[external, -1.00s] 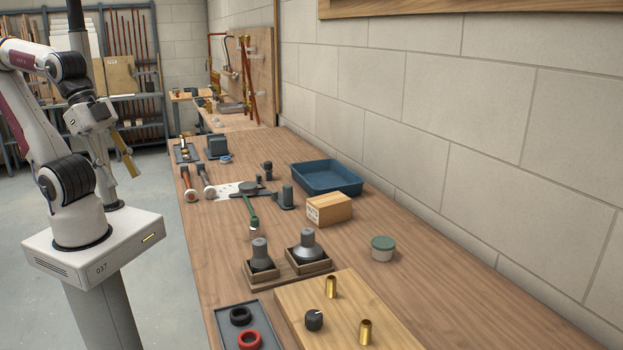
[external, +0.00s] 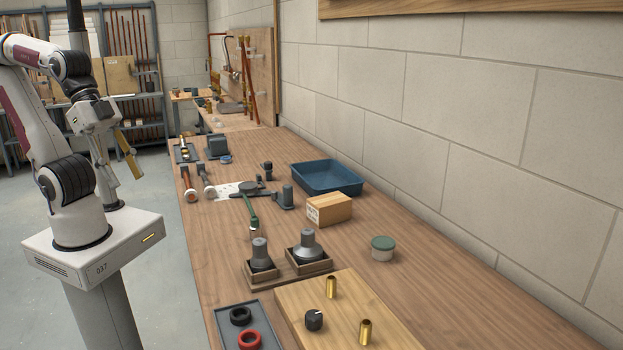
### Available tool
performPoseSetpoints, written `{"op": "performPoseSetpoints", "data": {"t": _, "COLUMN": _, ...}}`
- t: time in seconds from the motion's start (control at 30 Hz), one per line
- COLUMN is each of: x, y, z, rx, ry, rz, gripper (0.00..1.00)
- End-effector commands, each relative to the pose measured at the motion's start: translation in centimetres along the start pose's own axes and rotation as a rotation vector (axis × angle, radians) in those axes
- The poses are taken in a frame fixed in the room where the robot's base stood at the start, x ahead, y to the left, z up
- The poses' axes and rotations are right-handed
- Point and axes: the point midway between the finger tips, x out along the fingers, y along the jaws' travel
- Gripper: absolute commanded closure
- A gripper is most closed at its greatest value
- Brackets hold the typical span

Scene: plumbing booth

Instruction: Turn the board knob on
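The board knob (external: 314,320) is a small dark round knob with a light mark on its top. It sits on the light wooden board (external: 357,301) at the near end of the bench, between two upright brass fittings (external: 331,287) (external: 365,331). My gripper (external: 130,164) hangs at the left, off the bench edge and far from the knob. It shows small and side-on with yellowish fingers, so I cannot tell whether it is open or shut. Nothing is visibly held.
A grey tray (external: 263,311) with a black and a red ring lies left of the board. Two grey fittings stand in wooden boxes (external: 290,268) behind it. A green-lidded tub (external: 382,248), a cardboard box (external: 329,209) and a blue bin (external: 327,178) stand farther back. The bench's right side is clear.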

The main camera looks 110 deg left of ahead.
Motion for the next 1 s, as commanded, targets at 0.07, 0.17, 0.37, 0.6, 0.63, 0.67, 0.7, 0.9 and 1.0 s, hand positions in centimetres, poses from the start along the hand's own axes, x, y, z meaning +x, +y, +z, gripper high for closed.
{"op": "performPoseSetpoints", "data": {"t": 0.07, "x": 0.6, "y": 0.8, "z": -1.6, "rx": 0.002, "ry": 0.018, "rz": 0.025, "gripper": 0.61}}
{"op": "performPoseSetpoints", "data": {"t": 0.17, "x": 1.3, "y": 2.0, "z": -3.9, "rx": -0.001, "ry": 0.051, "rz": 0.060, "gripper": 0.61}}
{"op": "performPoseSetpoints", "data": {"t": 0.37, "x": 3.0, "y": 4.2, "z": -8.7, "rx": -0.016, "ry": 0.123, "rz": 0.120, "gripper": 0.61}}
{"op": "performPoseSetpoints", "data": {"t": 0.6, "x": 5.3, "y": 6.4, "z": -14.1, "rx": -0.048, "ry": 0.206, "rz": 0.170, "gripper": 0.61}}
{"op": "performPoseSetpoints", "data": {"t": 0.63, "x": 5.6, "y": 6.6, "z": -14.7, "rx": -0.053, "ry": 0.215, "rz": 0.175, "gripper": 0.61}}
{"op": "performPoseSetpoints", "data": {"t": 0.67, "x": 5.9, "y": 6.9, "z": -15.3, "rx": -0.058, "ry": 0.226, "rz": 0.179, "gripper": 0.61}}
{"op": "performPoseSetpoints", "data": {"t": 0.7, "x": 6.4, "y": 7.2, "z": -16.1, "rx": -0.064, "ry": 0.239, "rz": 0.184, "gripper": 0.61}}
{"op": "performPoseSetpoints", "data": {"t": 0.9, "x": 8.7, "y": 8.5, "z": -20.1, "rx": -0.102, "ry": 0.304, "rz": 0.197, "gripper": 0.61}}
{"op": "performPoseSetpoints", "data": {"t": 1.0, "x": 10.0, "y": 9.0, "z": -21.9, "rx": -0.125, "ry": 0.334, "rz": 0.197, "gripper": 0.61}}
